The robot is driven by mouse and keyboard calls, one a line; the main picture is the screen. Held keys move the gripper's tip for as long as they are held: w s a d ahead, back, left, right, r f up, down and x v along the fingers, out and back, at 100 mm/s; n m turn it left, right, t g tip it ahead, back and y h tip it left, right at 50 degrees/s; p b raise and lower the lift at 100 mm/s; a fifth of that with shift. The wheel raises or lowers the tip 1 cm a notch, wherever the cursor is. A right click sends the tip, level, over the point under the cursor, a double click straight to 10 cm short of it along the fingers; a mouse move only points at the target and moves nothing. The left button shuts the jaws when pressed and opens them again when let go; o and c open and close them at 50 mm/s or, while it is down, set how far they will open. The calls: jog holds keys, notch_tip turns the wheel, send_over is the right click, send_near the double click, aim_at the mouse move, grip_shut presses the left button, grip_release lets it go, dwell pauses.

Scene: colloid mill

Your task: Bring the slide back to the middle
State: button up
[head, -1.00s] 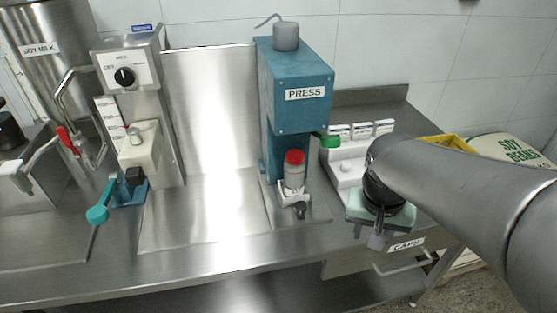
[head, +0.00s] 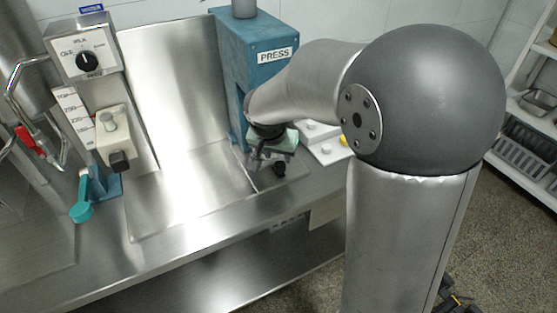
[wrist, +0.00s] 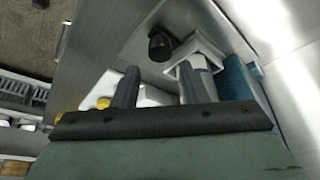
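What looks like the slide is a pale bracket (wrist: 206,52) with a black knob (wrist: 160,45) at the foot of the teal press (head: 258,60). The knob also shows in the head view (head: 279,168). My gripper (head: 262,158) is low in front of the press, beside the knob. In the wrist view my gripper (wrist: 157,86) has its two dark fingers apart, with nothing visibly held between them. A grey cylindrical part (wrist: 205,80) shows close to the right finger; I cannot tell if they touch.
The milk dispenser (head: 85,55) and a teal-handled holder (head: 92,195) stand at the left. The steel counter between dispenser and press is clear. A shelf rack (head: 530,130) stands far right.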

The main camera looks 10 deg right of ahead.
aim_at(280, 165)
jog(key=x, duration=0.5)
jog(key=shift+w+f, duration=0.1)
jog(key=shift+f, duration=0.3)
grip_shut()
